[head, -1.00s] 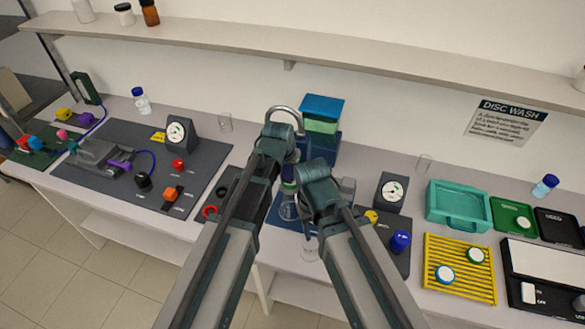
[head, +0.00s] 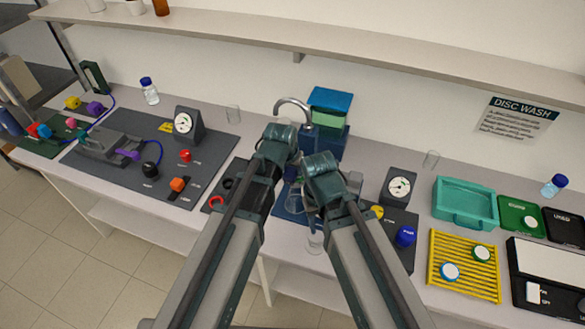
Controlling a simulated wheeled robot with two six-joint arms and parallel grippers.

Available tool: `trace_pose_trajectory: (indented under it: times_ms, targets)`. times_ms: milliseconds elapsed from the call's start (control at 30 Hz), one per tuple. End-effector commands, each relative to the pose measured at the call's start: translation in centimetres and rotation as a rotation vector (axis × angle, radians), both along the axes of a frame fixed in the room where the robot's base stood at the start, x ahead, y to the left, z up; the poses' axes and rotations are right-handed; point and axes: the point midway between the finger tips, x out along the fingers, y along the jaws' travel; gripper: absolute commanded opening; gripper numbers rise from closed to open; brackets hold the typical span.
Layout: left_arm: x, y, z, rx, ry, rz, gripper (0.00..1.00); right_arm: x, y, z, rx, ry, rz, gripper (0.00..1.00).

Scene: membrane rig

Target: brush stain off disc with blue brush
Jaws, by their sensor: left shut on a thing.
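My left gripper (head: 293,172) is mostly hidden behind my arm links near the sink. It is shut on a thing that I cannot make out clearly. My right gripper is hidden behind my right arm. I cannot pick out a blue brush for certain. A white disc with a blue rim (head: 449,271) and one with a green rim (head: 482,253) lie on the yellow slatted rack (head: 436,287) at the right. Another white disc (head: 530,222) lies on the green tray (head: 515,208). No stain can be told at this size.
A teal basin (head: 465,219) stands behind the rack. A gauge (head: 398,187) and a blue knob (head: 405,236) are left of it. A glass flask (head: 295,201) shows between my arms. A shelf (head: 350,63) runs above the bench.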

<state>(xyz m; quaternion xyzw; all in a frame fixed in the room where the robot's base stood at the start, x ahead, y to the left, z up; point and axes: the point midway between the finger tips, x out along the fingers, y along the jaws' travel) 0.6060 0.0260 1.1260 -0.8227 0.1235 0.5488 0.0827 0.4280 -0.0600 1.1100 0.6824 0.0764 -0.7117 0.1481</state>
Motion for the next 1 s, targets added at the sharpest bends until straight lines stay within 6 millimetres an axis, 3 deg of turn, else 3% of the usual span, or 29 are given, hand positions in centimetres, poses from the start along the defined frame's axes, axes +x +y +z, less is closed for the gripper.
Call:
trace_pose_trajectory:
  times_ms: [500, 1000]
  targets:
    - [3.5, -1.1, 0.1, -0.001, 0.001, 0.000, 0.00, 0.0, 0.0, 0.1, 0.000, 0.000, 0.000, 0.50]
    - [3.0, -1.9, -0.2, -0.001, 0.002, -0.002, 0.00, 0.0, 0.0, -0.2, 0.000, 0.000, 0.000, 0.50]
